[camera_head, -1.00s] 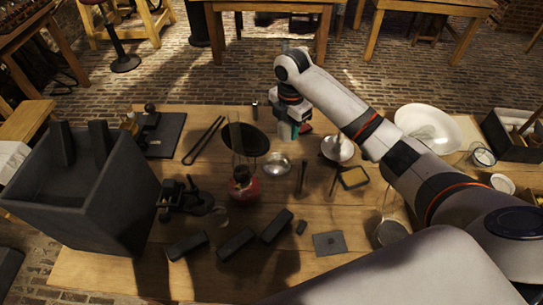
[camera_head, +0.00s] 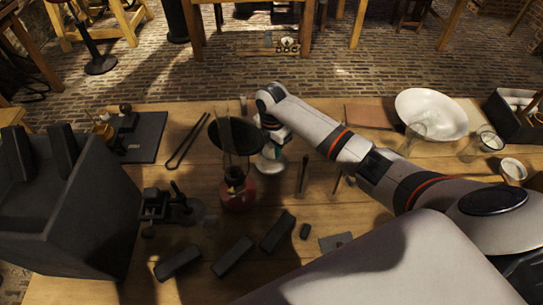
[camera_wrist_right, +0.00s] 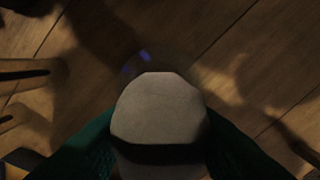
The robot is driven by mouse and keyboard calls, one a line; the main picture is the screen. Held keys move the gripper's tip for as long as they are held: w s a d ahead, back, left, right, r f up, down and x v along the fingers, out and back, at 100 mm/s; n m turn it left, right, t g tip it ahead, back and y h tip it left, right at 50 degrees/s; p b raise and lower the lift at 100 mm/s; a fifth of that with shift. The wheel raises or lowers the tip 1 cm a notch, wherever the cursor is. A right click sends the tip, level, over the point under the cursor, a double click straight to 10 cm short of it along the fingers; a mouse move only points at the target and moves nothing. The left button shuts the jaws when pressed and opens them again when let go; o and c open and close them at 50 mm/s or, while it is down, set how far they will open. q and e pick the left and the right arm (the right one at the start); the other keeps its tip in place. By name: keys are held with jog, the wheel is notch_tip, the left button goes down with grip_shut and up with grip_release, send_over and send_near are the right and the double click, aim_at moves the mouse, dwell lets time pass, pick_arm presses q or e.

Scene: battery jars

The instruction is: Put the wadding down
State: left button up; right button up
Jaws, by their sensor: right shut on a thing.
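My right gripper (camera_head: 274,150) reaches in from the right over the middle of the table. In the right wrist view the gripper is shut on a pale, rounded lump (camera_wrist_right: 158,108), seemingly the wadding, between dark green fingers. A dark band crosses the lump's near side. I cannot tell whether the lump touches anything beneath it. My left gripper is not in view.
A lamp with a red base (camera_head: 238,195) and glass chimney stands close left of the gripper. Black blocks (camera_head: 278,232) lie in front. A large dark box (camera_head: 85,215) stands left. A white bowl (camera_head: 432,114) and glass jars (camera_head: 481,146) are at right.

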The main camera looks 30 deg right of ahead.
aim_at(272, 164)
jog(key=shift+f, duration=2.4)
jog(key=shift+f, duration=0.15)
jog(key=o, duration=0.9)
notch_tip(272, 164, up, 12)
jog(key=shift+r, duration=0.2)
